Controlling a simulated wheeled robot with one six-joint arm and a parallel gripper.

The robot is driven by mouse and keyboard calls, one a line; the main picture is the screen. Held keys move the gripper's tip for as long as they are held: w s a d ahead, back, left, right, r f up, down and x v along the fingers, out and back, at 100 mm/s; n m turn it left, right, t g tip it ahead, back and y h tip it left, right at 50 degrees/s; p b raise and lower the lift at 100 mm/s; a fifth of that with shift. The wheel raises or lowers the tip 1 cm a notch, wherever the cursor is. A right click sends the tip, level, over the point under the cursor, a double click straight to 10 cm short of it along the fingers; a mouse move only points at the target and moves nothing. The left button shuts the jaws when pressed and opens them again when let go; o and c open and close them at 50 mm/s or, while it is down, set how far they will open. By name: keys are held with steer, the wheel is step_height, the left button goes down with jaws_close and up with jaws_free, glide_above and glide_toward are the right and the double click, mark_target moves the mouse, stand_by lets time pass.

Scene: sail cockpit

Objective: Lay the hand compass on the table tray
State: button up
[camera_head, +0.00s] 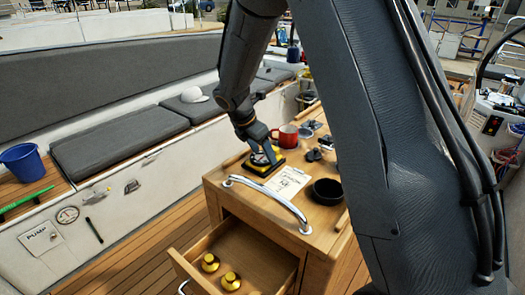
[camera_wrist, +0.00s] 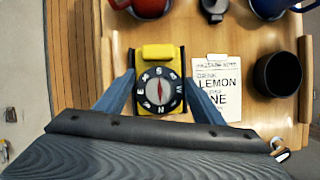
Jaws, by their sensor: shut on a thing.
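The hand compass (camera_wrist: 158,90) has a yellow body and a round black dial with white letters and a red needle. My gripper (camera_wrist: 157,80) has one finger on each side of it and is shut on it. In the head view the compass (camera_head: 262,166) shows below my gripper (camera_head: 262,155), dial up, at the near left part of the wooden table top. It looks level and at or just above the surface; I cannot tell if it touches. The table tray is the wooden top with raised edges (camera_head: 226,176); it also shows in the wrist view (camera_wrist: 215,42).
A printed card (camera_head: 288,181) lies right of the compass. A black cup (camera_head: 327,191), a red mug (camera_head: 286,136) and small dark items (camera_head: 314,155) stand on the top. A metal rail (camera_head: 265,199) runs along the front edge. Below, an open drawer (camera_head: 258,262) holds yellow pieces (camera_head: 230,281).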

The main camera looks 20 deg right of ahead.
steer(key=shift+f, duration=0.2)
steer(key=o, duration=1.3)
steer(key=b+v, duration=0.3)
steer(key=v, duration=0.9)
steer(key=shift+r+b, duration=0.15)
steer(key=shift+b, duration=0.25)
